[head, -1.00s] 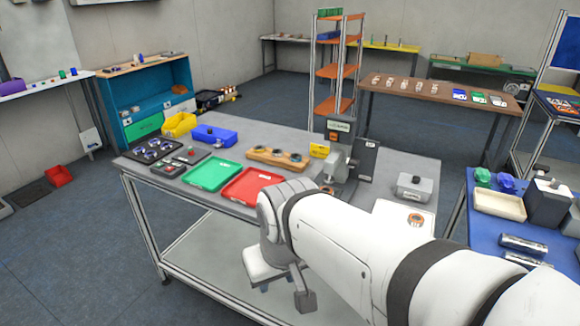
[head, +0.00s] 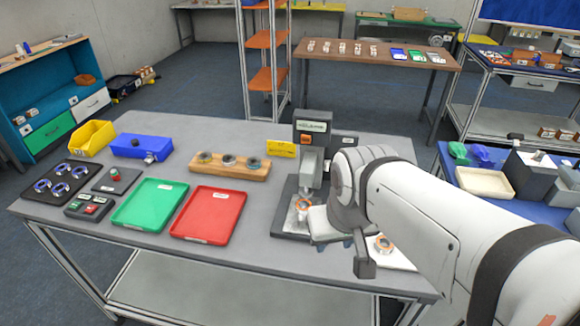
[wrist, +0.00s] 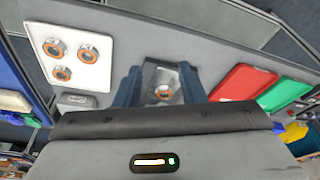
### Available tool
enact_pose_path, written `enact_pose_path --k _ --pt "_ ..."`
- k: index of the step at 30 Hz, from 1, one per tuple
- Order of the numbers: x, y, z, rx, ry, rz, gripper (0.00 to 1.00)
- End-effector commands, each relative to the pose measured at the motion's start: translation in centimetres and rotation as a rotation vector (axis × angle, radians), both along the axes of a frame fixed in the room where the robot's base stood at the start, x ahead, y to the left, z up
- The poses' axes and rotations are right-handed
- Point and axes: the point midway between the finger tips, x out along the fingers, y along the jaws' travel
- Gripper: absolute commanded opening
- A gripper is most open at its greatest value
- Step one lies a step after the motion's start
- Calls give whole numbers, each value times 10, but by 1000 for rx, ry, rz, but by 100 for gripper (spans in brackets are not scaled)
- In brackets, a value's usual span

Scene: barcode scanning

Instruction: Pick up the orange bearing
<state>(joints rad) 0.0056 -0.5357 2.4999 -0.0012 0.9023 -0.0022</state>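An orange bearing (head: 303,203) sits on the metal plate of the grey scanning station (head: 313,125), below its scanner head. In the wrist view, an orange bearing (wrist: 163,92) shows on a metal plate between the fingers. More orange-ringed bearings (wrist: 87,54) lie on a white board (wrist: 40,38). One of these (head: 383,243) shows partly beside my arm in the head view. My gripper (wrist: 160,82) is open with nothing between its fingertips. In the head view, my wrist is close to the station's right front and hides part of the white board.
A red tray (head: 208,215) and a green tray (head: 150,205) lie left of the station. Behind them are a wooden holder with ring parts (head: 228,166) and a blue box (head: 140,147). The station's upright and scanner head stand close to my wrist.

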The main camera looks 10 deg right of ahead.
Motion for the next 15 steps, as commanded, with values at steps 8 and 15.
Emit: enact_pose_path --k 8,15 --pt "1 0 0 5 -1 -14 45" --pt "24 -17 -6 100 -7 -292 65"
